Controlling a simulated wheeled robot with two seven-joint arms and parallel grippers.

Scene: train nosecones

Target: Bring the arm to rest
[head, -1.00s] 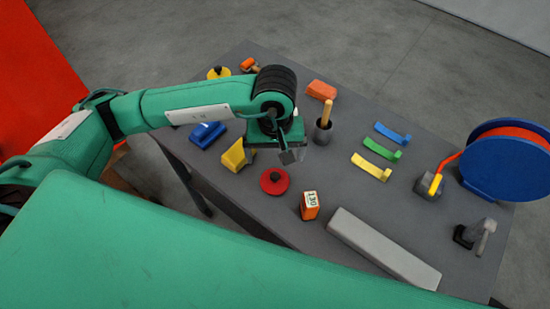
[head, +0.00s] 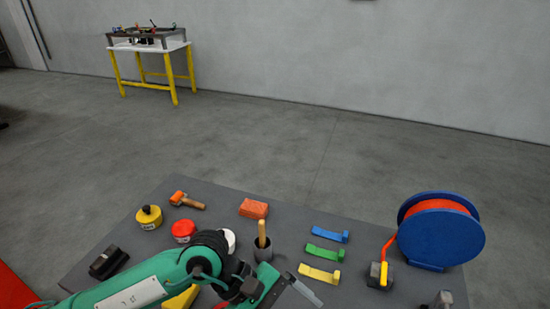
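My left arm comes in from the lower left over the grey table (head: 345,225). My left gripper (head: 300,291) is at the bottom edge of the picture, in front of the dark cup with a wooden handle. Its grey fingers point to the lower right. I see nothing held, but the fingers are seen side-on and partly cut off, so their opening is unclear. A yellow object (head: 182,298) shows partly behind the arm. My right gripper is out of view.
Around the arm stand the dark cup (head: 265,276), a red pot (head: 184,231), a white pot (head: 230,240) and a dark block (head: 107,262). A blue reel (head: 440,240) stands at the right.

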